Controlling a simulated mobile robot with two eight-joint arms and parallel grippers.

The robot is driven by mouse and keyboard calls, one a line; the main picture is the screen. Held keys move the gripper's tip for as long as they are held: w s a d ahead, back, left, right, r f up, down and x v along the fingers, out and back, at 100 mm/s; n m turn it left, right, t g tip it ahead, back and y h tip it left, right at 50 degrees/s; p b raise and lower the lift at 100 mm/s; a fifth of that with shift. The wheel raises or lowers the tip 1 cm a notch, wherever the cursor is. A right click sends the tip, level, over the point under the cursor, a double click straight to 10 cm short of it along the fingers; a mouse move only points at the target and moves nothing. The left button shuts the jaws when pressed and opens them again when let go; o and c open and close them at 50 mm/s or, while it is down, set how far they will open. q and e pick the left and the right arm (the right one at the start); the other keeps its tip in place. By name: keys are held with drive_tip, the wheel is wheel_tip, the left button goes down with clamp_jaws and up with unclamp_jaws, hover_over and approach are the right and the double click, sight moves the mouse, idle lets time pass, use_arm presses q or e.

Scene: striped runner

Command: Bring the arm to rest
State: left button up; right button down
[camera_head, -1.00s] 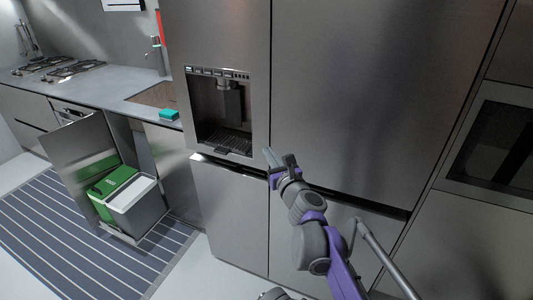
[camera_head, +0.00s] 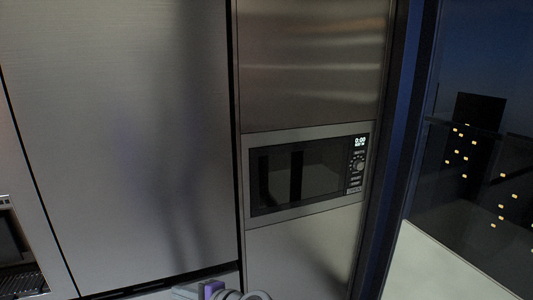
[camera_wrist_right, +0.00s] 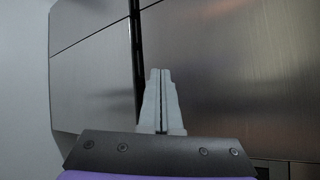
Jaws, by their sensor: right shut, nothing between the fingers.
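My right gripper shows small at the bottom edge of the head view (camera_head: 190,291), in front of the fridge's lower edge; most of its arm is out of the picture. In the right wrist view its two pale fingers (camera_wrist_right: 160,75) lie side by side, shut, with nothing between them. They point at steel panels with a dark vertical gap behind the fingertips. My left gripper shows in neither view.
A steel fridge (camera_head: 130,130) fills the left of the head view, with part of its dispenser (camera_head: 15,255) at the left edge. A built-in microwave (camera_head: 305,175) sits right of it. A dark window (camera_head: 480,150) is at the far right.

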drive_tip(key=s+d+f+n+h+p, duration=0.1)
drive_tip(key=s+d+f+n+h, duration=0.2)
drive_tip(key=d, duration=1)
drive_tip(key=s+d+f+n+h, duration=0.4)
drive_tip(key=s+d+f, duration=0.3)
drive_tip(key=d, duration=0.6)
drive_tip(key=s+d+f+n+h+p, duration=0.1)
drive_tip(key=s+d+f+n+h, duration=0.2)
drive_tip(key=s+d, duration=0.5)
drive_tip(key=d+f+h, duration=0.1)
drive_tip(key=d+h, duration=0.1)
drive_tip(key=d, duration=0.4)
drive_tip(key=shift+f+g+h+p, duration=0.3)
drive_tip(key=shift+f+g+p, duration=0.05)
drive_tip(key=shift+f+g, duration=0.05)
drive_tip(key=shift+d, duration=0.1)
